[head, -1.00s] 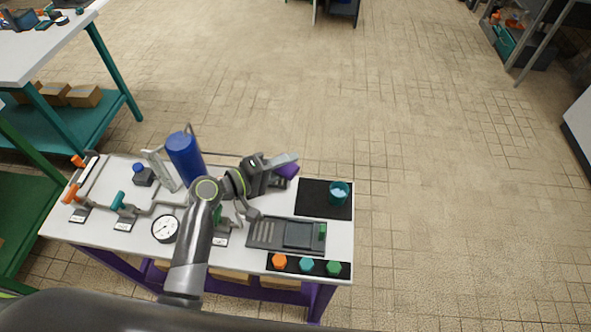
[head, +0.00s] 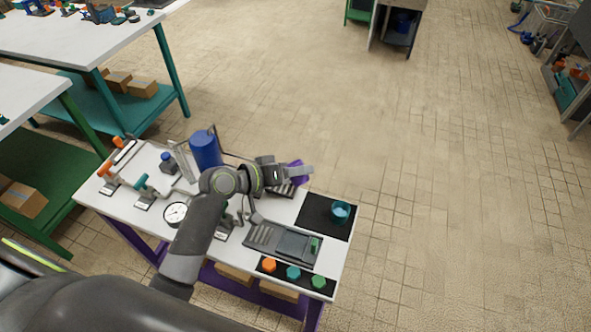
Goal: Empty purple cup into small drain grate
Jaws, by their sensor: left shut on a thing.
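The purple cup (head: 295,179) is at the end of my left arm, over the back edge of the workbench, and partly hidden by the gripper. My left gripper (head: 301,171) is shut on it. The cup's opening and contents cannot be made out, nor can its exact tilt. A small dark slotted piece, perhaps the small drain grate (head: 284,191), shows on the bench just below the cup and gripper, partly covered by them. My right gripper is not in view.
A teal cup (head: 341,212) stands on a black mat (head: 313,210) at the right. A grey tray (head: 296,244) lies in front, with coloured knobs (head: 293,272) before it. A blue cylinder (head: 205,150), a gauge (head: 176,214) and pipes stand left.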

